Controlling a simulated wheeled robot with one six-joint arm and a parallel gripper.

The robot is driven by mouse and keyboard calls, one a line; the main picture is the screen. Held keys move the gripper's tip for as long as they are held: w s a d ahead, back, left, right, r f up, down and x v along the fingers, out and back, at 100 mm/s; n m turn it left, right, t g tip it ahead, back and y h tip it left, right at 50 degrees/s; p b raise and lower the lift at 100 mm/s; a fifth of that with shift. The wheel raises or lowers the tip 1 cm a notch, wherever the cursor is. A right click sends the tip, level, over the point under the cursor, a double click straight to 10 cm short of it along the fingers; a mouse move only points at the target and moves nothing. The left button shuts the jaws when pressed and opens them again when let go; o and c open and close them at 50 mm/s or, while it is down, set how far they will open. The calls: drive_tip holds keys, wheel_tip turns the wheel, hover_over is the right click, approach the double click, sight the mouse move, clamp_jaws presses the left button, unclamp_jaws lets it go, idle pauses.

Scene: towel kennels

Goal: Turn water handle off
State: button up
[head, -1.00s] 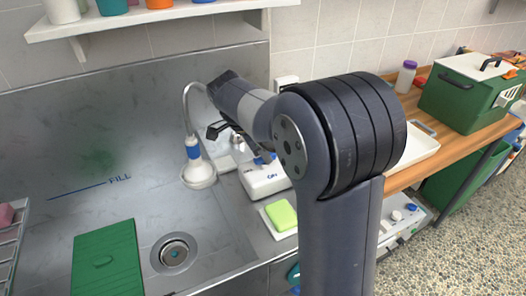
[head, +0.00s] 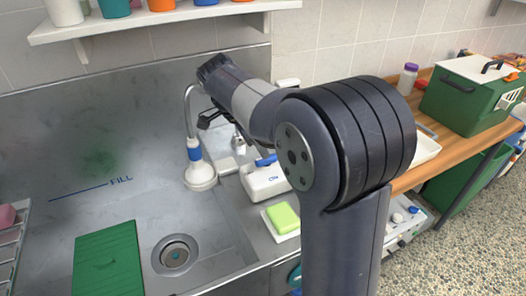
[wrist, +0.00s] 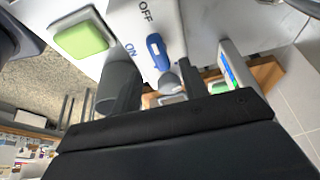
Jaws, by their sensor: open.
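The water handle (wrist: 157,52) is a blue lever on a white box marked ON and OFF. In the wrist view it lies beside the ON mark, with OFF beyond its upper end. In the head view the white box (head: 262,184) stands on the sink's right ledge, its blue handle (head: 266,160) partly hidden by my arm. My gripper (wrist: 152,84) is open and empty. In the wrist view its two fingers straddle the handle's lower end in the picture, with visible space on both sides. I cannot tell the depth between them. In the head view the fingers are not clear.
A white spray head (head: 200,175) on a curved hose stands left of the box. A green sponge (head: 283,217) on a white tray lies in front of the box. The steel sink (head: 110,207) is at left, and a green case (head: 466,104) stands on the wooden counter.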

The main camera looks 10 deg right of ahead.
sight(266, 162)
drive_tip(key=v, duration=0.6)
drive_tip(key=shift+r, duration=0.1)
drive_tip(key=x, duration=1.1)
drive_tip(key=shift+r, duration=0.1)
drive_tip(key=n+t, duration=0.1)
drive_tip(key=n, duration=0.1)
drive_tip(key=shift+s+n, duration=0.1)
drive_tip(key=shift+n, duration=0.3)
drive_tip(key=shift+s+n+t+y, duration=0.1)
drive_tip(key=shift+n+t+y, duration=0.25)
drive_tip(key=shift+n, duration=0.8)
drive_tip(key=shift+n+t+y, duration=0.35)
drive_tip(key=shift+n, duration=0.8)
